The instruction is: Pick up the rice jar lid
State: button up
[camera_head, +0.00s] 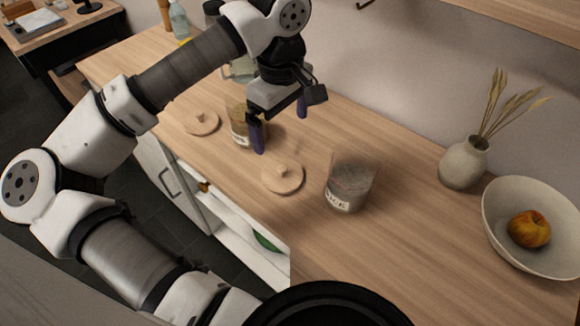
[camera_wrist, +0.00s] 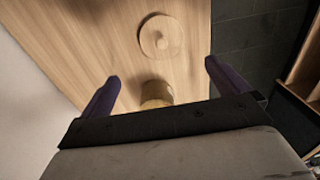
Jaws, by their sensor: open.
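A round wooden lid with a knob (camera_head: 283,177) lies flat on the counter beside a clear jar (camera_head: 350,186) whose label seems to read RICE. A similar lid (camera_head: 201,122) lies farther left, near a second jar (camera_head: 238,127) with tan contents. My gripper (camera_head: 280,121) is open and empty above the counter, between the two jars in the head view and apart from both lids. In the wrist view, my gripper (camera_wrist: 162,70) shows two spread purple fingers. A lid (camera_wrist: 161,37) shows beyond them, apparently the one beside the rice jar. A tan jar (camera_wrist: 156,92) shows between them, partly hidden.
A vase with dried stems (camera_head: 464,163) and a white bowl (camera_head: 510,262) holding an apple (camera_head: 529,229) stand at the right. Bottles (camera_head: 179,22) stand at the far left end. An open drawer (camera_head: 245,235) sits below the front edge. The counter's middle right is clear.

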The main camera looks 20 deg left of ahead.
aim_at(282, 167)
notch_tip(282, 167, down, 8)
jog(key=shift+s+r+p, duration=0.1)
jog(key=shift+r+p, duration=0.1)
jog(key=shift+p, duration=0.4)
jog(key=shift+s+f+p, duration=0.1)
jog(key=shift+f+p, duration=1.1)
jog(key=shift+f, duration=1.4)
jog(key=shift+c, duration=0.4)
jog(key=c, duration=0.8)
jog(key=shift+r, duration=0.15)
